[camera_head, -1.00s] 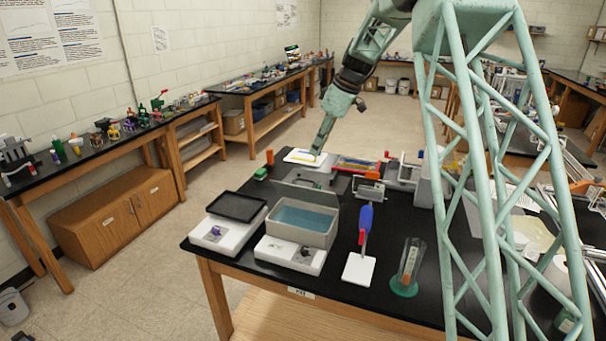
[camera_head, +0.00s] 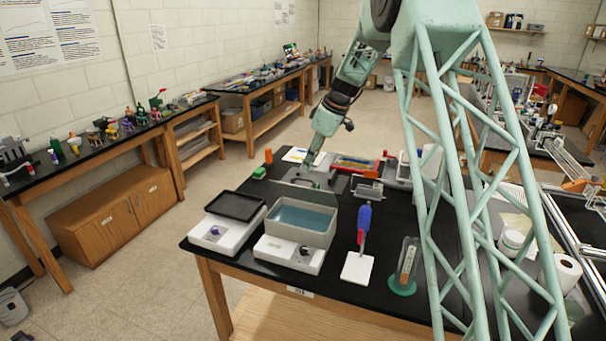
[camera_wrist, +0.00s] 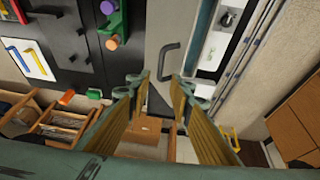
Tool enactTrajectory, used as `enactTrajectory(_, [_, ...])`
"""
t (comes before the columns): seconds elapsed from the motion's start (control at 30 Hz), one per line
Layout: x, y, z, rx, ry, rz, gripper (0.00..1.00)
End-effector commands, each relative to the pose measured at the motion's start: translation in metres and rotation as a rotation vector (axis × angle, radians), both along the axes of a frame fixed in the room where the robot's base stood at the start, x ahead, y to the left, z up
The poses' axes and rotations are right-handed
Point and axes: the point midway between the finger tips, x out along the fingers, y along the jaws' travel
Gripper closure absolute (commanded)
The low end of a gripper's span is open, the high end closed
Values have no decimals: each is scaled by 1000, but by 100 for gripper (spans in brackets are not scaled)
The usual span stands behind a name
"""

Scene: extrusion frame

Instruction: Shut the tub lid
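The grey tub (camera_head: 316,236) stands at the front left of the black table, with a blue surface inside. Its grey lid (camera_head: 311,191) stands open and tilted up along the tub's back edge. In the wrist view the lid (camera_wrist: 163,24) is a grey panel with a dark bar handle (camera_wrist: 168,57), and a strip of the tub's blue inside shows beside it. My gripper (camera_head: 305,170) is behind the lid, low over the table. In the wrist view my gripper (camera_wrist: 160,84) is open, its fingers spread and empty, near the handle end of the lid. Contact with the lid cannot be told.
A white device with a black tray (camera_head: 236,206) stands left of the tub. To the right are a blue-handled tool (camera_head: 364,222) on a white plate and a green-based cylinder (camera_head: 406,267). Behind are a red-ended rack (camera_head: 356,165) and an orange block (camera_head: 268,156).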

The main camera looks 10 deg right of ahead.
Motion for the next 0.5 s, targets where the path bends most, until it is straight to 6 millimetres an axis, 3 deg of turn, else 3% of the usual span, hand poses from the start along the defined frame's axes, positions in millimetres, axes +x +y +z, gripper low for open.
enactTrajectory(0.3, [10,12,-38,-1,1,2,80])
enactTrajectory(0.5, [14,17,-52,0,0,1,80])
